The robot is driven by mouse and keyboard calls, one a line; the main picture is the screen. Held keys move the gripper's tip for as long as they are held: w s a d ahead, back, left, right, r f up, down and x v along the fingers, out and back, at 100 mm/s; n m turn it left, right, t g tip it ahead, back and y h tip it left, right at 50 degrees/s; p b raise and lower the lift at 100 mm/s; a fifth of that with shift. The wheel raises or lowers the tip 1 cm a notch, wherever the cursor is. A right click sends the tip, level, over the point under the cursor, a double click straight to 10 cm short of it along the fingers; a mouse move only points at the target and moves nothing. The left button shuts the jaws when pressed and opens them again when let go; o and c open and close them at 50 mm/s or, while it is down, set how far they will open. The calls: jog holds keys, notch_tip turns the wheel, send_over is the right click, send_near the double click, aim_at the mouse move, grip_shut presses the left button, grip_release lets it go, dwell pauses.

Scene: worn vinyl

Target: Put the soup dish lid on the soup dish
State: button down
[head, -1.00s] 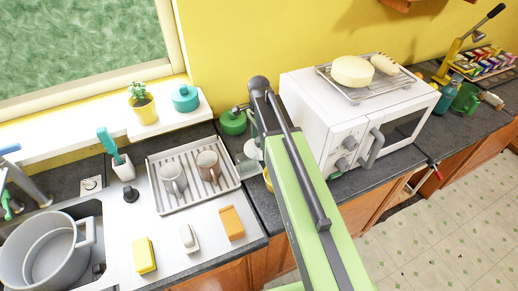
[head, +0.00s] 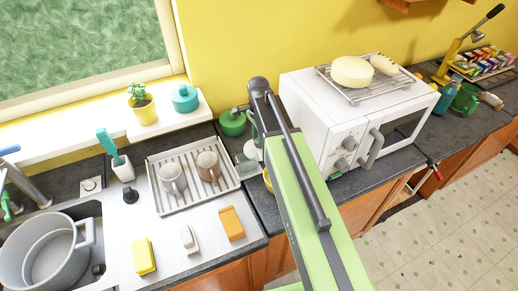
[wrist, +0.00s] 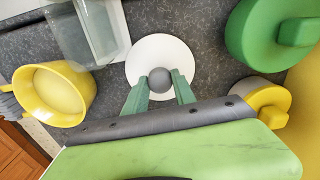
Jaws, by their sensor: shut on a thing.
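A round white lid with a grey ball knob (wrist: 148,55), which I take as the soup dish lid, is in the middle of the wrist view. My gripper (wrist: 160,84) is shut on its knob, one green finger on each side. I cannot tell whether the lid rests on the counter or hangs just above it. An open yellow dish with a handle (wrist: 84,97), likely the soup dish, stands apart from it at the left. In the head view my arm hides most of this spot.
A clear container (wrist: 88,35) is close to the lid's left edge. A green lidded pot (wrist: 252,42) and a yellow knobbed piece (wrist: 266,97) are at the right. In the head view, a microwave (head: 325,125) stands right of my arm and a dish rack (head: 190,200) left.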

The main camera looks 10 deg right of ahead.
jog(key=shift+r+p, duration=0.4)
dwell(0.6)
jog(key=shift+r+p, duration=1.7)
jog(key=shift+r, duration=0.1)
